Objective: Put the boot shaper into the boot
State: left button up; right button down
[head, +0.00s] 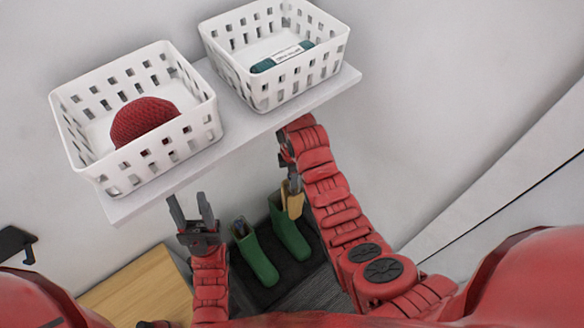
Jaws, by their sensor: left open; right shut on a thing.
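A pair of green boots stands upright on a dark mat below the shelf. The left boot (257,258) has something small and dark showing at its opening; I cannot tell what it is. The right boot (290,236) is partly behind the tan piece. My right gripper (292,184) points down and is shut on a tan piece, seemingly the boot shaper (294,204), held above the right boot's top. I cannot tell whether its lower end is inside that boot. My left gripper (193,212) is open and empty, pointing up at the left of the boots.
A white wall shelf (235,122) holds two white baskets, one with a red knitted item (142,120), the other with a teal labelled item (282,59). The shelf edge is close to both grippers. A wooden surface (140,290) lies at lower left, a black bracket (17,242) at far left.

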jog(key=shift+s+r, duration=0.1)
jog(key=shift+r, duration=0.05)
jog(key=shift+b, duration=0.35)
jog(key=shift+w+a+f+b, duration=0.7)
jog(key=shift+w+a+b, duration=1.55)
jog(key=shift+w+b, duration=1.65)
notch_tip(320, 180, down, 23)
jog(key=s+b, duration=0.1)
jog(key=b, duration=1.8)
jog(key=shift+f+b, duration=0.2)
jog(key=shift+b, duration=0.1)
